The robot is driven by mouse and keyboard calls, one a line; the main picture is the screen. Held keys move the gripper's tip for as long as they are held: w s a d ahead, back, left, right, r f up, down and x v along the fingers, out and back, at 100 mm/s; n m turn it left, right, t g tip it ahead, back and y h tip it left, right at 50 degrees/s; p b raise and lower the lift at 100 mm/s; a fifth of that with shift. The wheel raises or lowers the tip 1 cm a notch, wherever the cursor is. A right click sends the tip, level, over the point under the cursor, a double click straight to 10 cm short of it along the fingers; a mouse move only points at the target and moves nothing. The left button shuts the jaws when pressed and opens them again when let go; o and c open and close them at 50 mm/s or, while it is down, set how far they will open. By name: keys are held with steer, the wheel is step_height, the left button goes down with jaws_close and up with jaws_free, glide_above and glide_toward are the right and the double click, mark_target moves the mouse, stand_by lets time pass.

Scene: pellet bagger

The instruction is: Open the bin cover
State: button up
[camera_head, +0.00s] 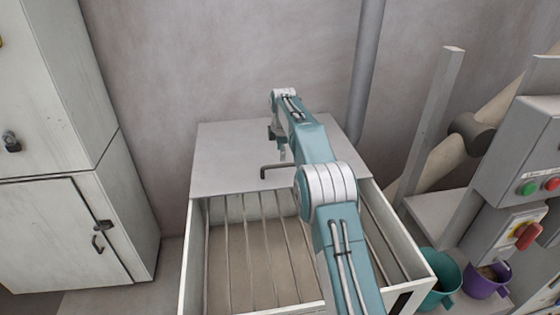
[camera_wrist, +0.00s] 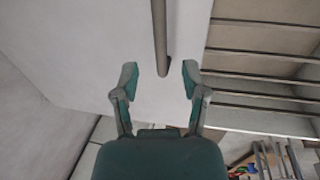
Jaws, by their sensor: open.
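The bin cover (camera_head: 228,150) is a flat pale grey panel over the back part of the bin (camera_head: 192,262). The front part of the bin is uncovered, showing grey bars over a brownish inside. A dark bent handle (camera_head: 264,172) stands at the cover's front edge. In the wrist view the handle (camera_wrist: 160,38) runs down toward the gap between my fingertips, over the pale cover (camera_wrist: 110,40). My gripper (camera_wrist: 160,72) is open and empty, one finger to each side of the handle's end. In the head view my gripper (camera_head: 280,152) is above the cover, near the handle and partly hidden by my arm.
A white cabinet (camera_head: 70,230) stands at the left. A grey pipe (camera_head: 367,60) runs up the back wall. At the right are a control box (camera_head: 525,150), a teal bucket (camera_head: 440,275) and a purple bucket (camera_head: 485,283). My arm crosses over the bin's right side.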

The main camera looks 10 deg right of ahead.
step_height(320, 180, up, 6)
steer(key=s, duration=0.1)
steer(key=shift+d, duration=0.15)
steer(key=shift+s, duration=0.1)
steer(key=s+a+r+m+t, duration=0.1)
steer(key=s+r+m, duration=0.3)
steer(key=s+r, duration=0.5)
steer(key=s+r+m+t, duration=0.1)
steer(key=s+r+m, duration=0.45)
steer(key=s, duration=0.65)
steer(key=s+f+m, duration=0.4)
steer(key=s, duration=0.9)
steer(key=s+f+m+t, duration=0.1)
steer(key=s+f+m, duration=0.3)
steer(key=s, duration=1)
steer(key=shift+a+f, duration=0.45)
steer(key=shift+f, duration=0.15)
